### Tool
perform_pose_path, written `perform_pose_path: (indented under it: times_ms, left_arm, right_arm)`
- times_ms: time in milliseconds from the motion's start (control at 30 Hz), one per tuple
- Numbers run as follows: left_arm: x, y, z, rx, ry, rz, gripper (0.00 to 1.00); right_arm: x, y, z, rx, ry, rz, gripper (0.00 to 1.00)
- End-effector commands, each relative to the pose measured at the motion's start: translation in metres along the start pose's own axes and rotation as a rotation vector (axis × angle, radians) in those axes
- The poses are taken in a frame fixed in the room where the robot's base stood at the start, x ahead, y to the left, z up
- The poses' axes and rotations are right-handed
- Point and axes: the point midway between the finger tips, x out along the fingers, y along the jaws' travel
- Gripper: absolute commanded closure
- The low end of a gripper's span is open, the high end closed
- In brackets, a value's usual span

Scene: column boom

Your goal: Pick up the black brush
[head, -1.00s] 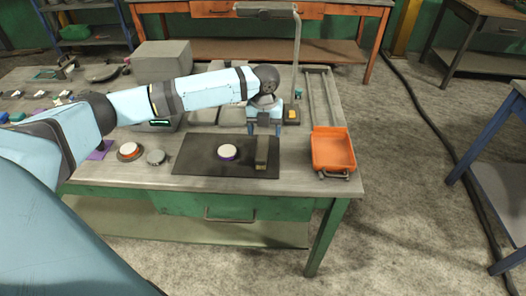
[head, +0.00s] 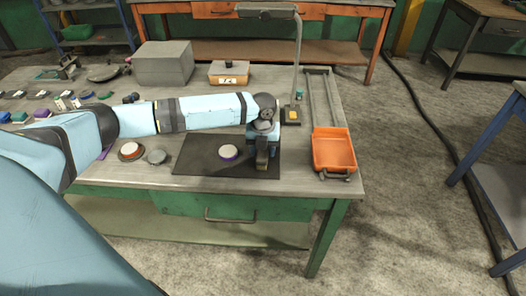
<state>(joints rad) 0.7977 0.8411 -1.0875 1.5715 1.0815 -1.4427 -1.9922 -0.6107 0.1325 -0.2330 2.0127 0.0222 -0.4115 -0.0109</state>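The black brush (head: 262,160) is on the dark mat (head: 206,165) at the front of the bench, partly hidden by my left gripper. My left gripper (head: 263,152) points down over the brush. Its blue fingers stand apart, one on each side of the brush; I cannot tell whether they touch it. My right gripper is not in the head view.
An orange tray (head: 333,152) is to the right. A lamp stand (head: 297,60), a grey block (head: 163,64) and a lidded box (head: 229,73) stand behind.

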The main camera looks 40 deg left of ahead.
Motion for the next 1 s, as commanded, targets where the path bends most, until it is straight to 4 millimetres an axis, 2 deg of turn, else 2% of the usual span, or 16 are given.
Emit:
perform_pose_path:
  times_ms: [33,133,167,467,633,767,1000]
  left_arm:
    - [0.000,0.000,0.000,0.000,0.000,0.000,0.60]
    - [0.000,0.000,0.000,0.000,0.000,0.000,0.83]
    - [0.000,0.000,0.000,0.000,0.000,0.000,0.85]
    - [-0.002,0.000,0.000,-0.001,-0.001,0.000,0.85]
    - [-0.015,0.000,0.001,0.000,-0.002,-0.002,0.85]
    - [-0.038,0.000,0.001,0.000,-0.004,-0.003,0.85]
    - [-0.106,0.000,0.001,0.001,-0.004,-0.003,0.85]
  right_arm:
    - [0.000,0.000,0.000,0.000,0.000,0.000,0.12]
    - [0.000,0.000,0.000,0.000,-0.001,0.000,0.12]
    - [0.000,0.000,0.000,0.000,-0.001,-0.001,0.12]
    - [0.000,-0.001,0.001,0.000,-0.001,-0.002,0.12]
    - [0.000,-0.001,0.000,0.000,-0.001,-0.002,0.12]
    - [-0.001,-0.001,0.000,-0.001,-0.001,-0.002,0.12]
    - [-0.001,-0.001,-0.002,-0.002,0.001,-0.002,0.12]
